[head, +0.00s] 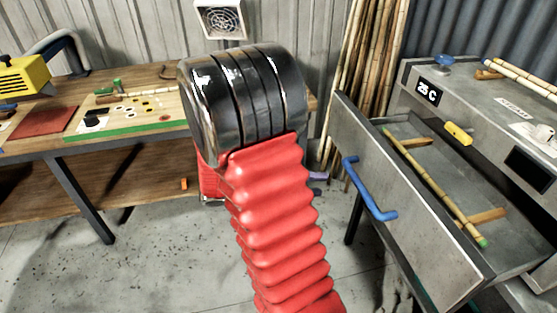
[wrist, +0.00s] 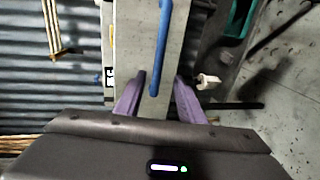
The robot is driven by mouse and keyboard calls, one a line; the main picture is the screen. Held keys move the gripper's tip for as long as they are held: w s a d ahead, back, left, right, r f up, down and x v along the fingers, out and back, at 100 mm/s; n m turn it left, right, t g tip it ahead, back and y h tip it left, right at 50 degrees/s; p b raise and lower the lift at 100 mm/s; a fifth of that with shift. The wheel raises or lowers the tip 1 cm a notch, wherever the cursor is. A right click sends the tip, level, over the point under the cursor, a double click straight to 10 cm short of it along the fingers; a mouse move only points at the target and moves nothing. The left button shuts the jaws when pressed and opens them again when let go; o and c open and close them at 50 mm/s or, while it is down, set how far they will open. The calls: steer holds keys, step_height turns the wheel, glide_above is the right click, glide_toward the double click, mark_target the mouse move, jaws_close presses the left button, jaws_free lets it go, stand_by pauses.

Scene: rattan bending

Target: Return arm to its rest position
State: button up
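In the head view my arm, with a black joint and red ribbed sleeve, fills the middle and hides most of my gripper. A small purple part of the gripper (head: 318,176) shows right of the sleeve. In the wrist view the two purple fingers of my gripper (wrist: 160,76) stand apart, with nothing held. A blue handle (wrist: 163,45) shows in line between them, beyond the fingers. In the head view that handle (head: 368,190) is on the grey box's open front panel (head: 415,215), apart from the purple part.
The grey box (head: 430,72) reads 25 C; a green-tipped rattan pole (head: 435,185) lies inside its open part. Rattan poles (head: 370,70) lean on the back wall. A wooden workbench (head: 140,75) with a yellow tool (head: 25,77) stands left. Concrete floor (head: 150,245) is clear left of the sleeve.

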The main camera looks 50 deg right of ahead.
stand_by(0.3)
steer(key=s+a+f+n+t+y, duration=0.1)
steer(key=a+f+n+t+y, duration=0.2)
steer(key=a, duration=0.4)
steer(key=a+f+n+t+y, duration=0.1)
steer(key=a+f+y, duration=0.2)
steer(key=a+y, duration=0.3)
steer(key=w+a+r+n+t+y, duration=0.2)
steer(key=a+r+t, duration=0.8)
steer(key=a+r, duration=0.5)
steer(key=w+a+y, duration=0.1)
steer(key=a+y, duration=0.1)
steer(key=a, duration=0.2)
steer(key=shift+w+a+r, duration=0.15)
steer(key=shift+a+r, duration=0.05)
steer(key=shift+a, duration=0.05)
steer(key=shift+c, duration=0.6)
